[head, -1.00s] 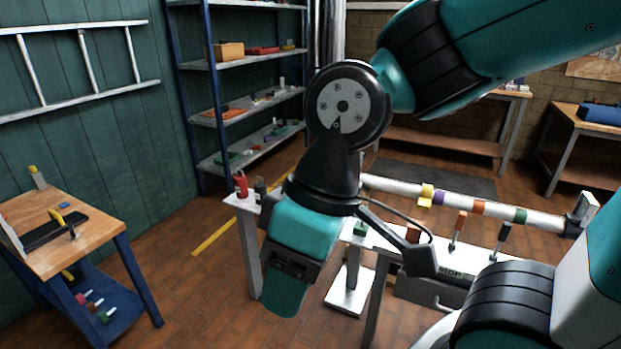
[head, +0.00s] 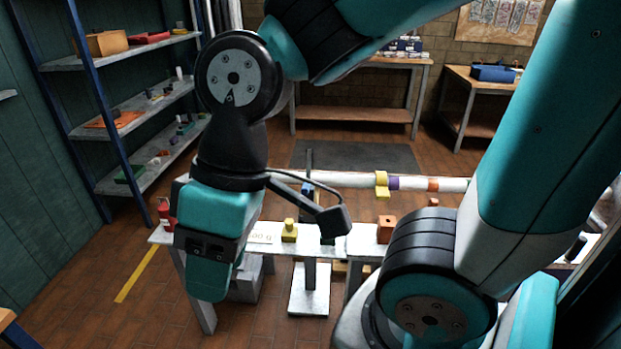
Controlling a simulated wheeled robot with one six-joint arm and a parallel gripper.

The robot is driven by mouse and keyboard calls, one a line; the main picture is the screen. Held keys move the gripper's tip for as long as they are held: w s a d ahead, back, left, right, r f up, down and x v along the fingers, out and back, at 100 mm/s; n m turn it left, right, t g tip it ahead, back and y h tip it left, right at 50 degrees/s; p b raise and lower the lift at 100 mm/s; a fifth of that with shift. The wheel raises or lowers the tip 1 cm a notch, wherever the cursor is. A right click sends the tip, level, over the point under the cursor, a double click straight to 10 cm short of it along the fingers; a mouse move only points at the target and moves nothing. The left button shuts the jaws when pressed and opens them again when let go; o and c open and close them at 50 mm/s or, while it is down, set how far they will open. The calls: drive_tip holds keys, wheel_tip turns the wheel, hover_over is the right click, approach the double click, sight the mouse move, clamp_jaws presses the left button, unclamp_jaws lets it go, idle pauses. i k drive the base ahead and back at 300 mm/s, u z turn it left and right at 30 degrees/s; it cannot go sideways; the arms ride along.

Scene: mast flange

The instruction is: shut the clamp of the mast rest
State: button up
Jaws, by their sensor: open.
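The white mast (head: 340,180) lies level across the middle, with yellow, purple and orange bands. Near its left end a dark upright bar (head: 309,163) stands above a blue piece (head: 307,189). This looks like the raised clamp arm of the mast rest, standing open, though my arm's cable and bracket partly cover the area. My gripper (head: 208,283) points down in front of the bench's left end, left of the bar and apart from it. It is open; its finger gap is turned from view, and I see nothing held.
The narrow bench (head: 265,243) carries a yellow block (head: 289,230), an orange block (head: 385,229) and a red bottle-like object (head: 165,214). A shelf rack (head: 135,130) stands at left. The floor behind the mast is clear around a dark mat (head: 355,158).

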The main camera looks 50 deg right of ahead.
sight(305, 189)
drive_tip(key=z, duration=0.6)
drive_tip(key=i, duration=0.85)
drive_tip(key=z, duration=0.65)
